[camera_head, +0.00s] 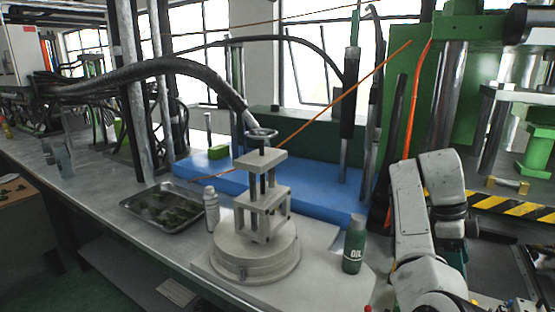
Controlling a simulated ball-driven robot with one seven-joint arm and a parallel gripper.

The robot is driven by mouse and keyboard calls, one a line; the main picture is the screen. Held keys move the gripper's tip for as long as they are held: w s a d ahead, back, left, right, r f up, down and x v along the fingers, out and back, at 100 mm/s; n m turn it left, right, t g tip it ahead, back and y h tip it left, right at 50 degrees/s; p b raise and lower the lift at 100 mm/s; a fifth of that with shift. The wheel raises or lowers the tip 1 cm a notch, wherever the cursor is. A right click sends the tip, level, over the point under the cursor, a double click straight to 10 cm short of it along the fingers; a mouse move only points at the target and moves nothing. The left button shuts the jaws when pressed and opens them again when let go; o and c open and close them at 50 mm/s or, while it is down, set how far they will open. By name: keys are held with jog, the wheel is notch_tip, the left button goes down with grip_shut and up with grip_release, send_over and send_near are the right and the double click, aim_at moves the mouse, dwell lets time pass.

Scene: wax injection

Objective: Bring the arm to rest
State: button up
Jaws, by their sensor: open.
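My arm (408,215) shows at the lower right as white, rounded links. It rises from the bottom edge, bends over at the top and comes back down, folded close together. It stands to the right of the green oil bottle (354,245), with a small gap between them in the picture. I cannot make out my gripper or its fingertips. Nothing held can be seen.
A grey clamp press (255,250) on a round base stands mid-bench. Left of it are a spray can (211,210) and a metal tray (135,203). Behind lies a blue slab (310,200). A green machine (455,100) with a yellow-black striped edge (525,208) stands at right.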

jog(key=s+f+n+t, duration=0.2)
jog(key=s+f+n, duration=0.4)
jog(key=f, duration=0.3)
jog(key=s+f+n+t, duration=0.2)
jog(key=s+f+n, duration=0.4)
jog(key=f, duration=0.4)
jog(key=s+a+f+n+t+y, duration=0.2)
jog(key=s+a+n+t+y, duration=0.15)
jog(key=s+a+n, duration=1.2)
jog(key=s+f+g+b, duration=0.3)
jog(key=s+f+b, duration=0.7)
jog(key=f, duration=0.6)
jog(key=shift+s+d+m, duration=0.2)
jog(key=shift+d+m, duration=0.25)
jog(key=shift+h, duration=0.25)
jog(key=shift+c, duration=0.2)
